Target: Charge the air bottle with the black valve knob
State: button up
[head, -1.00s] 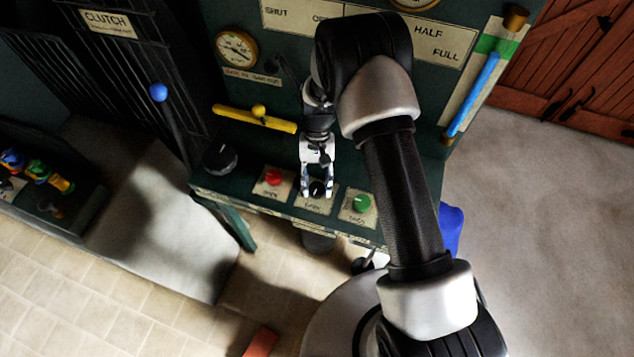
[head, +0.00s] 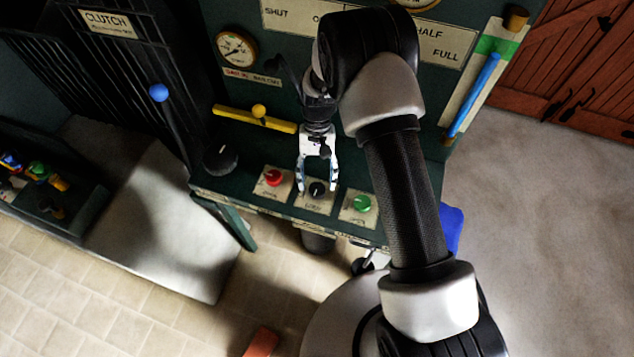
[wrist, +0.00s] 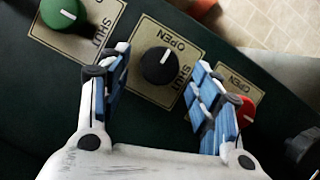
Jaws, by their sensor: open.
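The black valve knob (head: 317,189) sits on a cream plate on the green bench ledge, between the red knob (head: 273,177) and the green knob (head: 361,203). In the wrist view the black knob (wrist: 160,65) carries a white mark pointing to the upper right, and its plate reads OPEN and SHUT. My gripper (head: 318,186) is open and empty. Its fingers stand apart on either side of the black knob in the head view. In the wrist view my gripper (wrist: 160,80) shows clear gaps between its fingers and the knob.
A round pressure gauge (head: 236,48) hangs on the panel behind. A yellow lever (head: 255,119) and a larger black knob (head: 221,158) are on the left. A blue-knobbed clutch lever (head: 159,93) stands further left. The floor at right (head: 540,230) is clear.

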jog(key=v, duration=0.9)
jog(key=shift+r, duration=0.3)
jog(key=shift+w, duration=0.1)
jog(key=s+d+r+t, duration=0.1)
jog(key=s+d+r, duration=0.15)
jog(key=r, duration=0.45)
jog(key=s+d+r+t, duration=0.2)
jog(key=s+r, duration=0.1)
jog(key=r, duration=0.4)
jog(key=s+d+r+t, duration=0.1)
jog(key=s+d+r, duration=0.1)
jog(key=r, duration=0.5)
jog(key=s+d+r+t, duration=0.2)
jog(key=s+d, duration=0.1)
jog(key=s, duration=0.5)
jog(key=s+d+r+t, duration=0.2)
jog(key=s+d+t, duration=0.1)
jog(key=s, duration=0.6)
jog(key=shift+s, duration=0.25)
jog(key=shift+r, duration=0.15)
dwell(2.5)
